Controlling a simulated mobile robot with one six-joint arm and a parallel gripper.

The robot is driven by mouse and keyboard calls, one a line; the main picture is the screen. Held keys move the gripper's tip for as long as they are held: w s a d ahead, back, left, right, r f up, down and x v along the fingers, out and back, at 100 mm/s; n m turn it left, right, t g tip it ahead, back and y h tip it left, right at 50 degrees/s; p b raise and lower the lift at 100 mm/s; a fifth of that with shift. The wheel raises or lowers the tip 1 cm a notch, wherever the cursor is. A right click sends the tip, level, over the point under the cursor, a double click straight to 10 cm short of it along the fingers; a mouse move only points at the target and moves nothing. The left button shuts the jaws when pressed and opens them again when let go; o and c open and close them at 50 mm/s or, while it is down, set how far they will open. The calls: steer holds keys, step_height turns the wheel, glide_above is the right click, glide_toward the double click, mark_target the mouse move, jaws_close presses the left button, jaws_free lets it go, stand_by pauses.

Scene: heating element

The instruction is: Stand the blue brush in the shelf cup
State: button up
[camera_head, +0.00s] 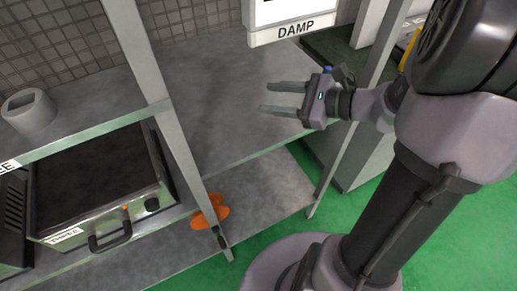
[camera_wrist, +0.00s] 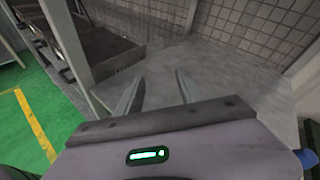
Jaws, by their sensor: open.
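A grey cup (camera_head: 29,111) with a squarish opening stands at the far left of the upper shelf in the head view. My gripper (camera_head: 266,97) is open, its two fingers pointing left over the bare right part of that shelf. In the wrist view my gripper (camera_wrist: 160,76) is also open, with nothing between its fingers. The cup is well to the left of my gripper. I cannot make out a blue brush in either view. A small blue patch shows beside my gripper's body, and I cannot tell whether it is part of me.
An oven-like appliance (camera_head: 97,190) with a front handle sits at the lower left. Orange items (camera_head: 211,212) lie low behind a grey post (camera_head: 170,125). The grey shelf (camera_head: 215,110) is clear near my gripper.

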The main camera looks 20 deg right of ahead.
steer(key=s+a+n+g, duration=0.6)
steer(key=a+n, duration=0.2)
steer(key=a, duration=0.4)
steer(key=s+a+r+n+h, duration=0.1)
steer(key=s+r+n+h, duration=0.1)
steer(key=s+n+h, duration=0.5)
steer(key=s+n, duration=0.3)
steer(key=n, duration=0.1)
steer(key=shift+a+r+n+t+h, duration=0.15)
steer(key=shift+n+t+h, duration=0.15)
steer(key=shift+t, duration=0.1)
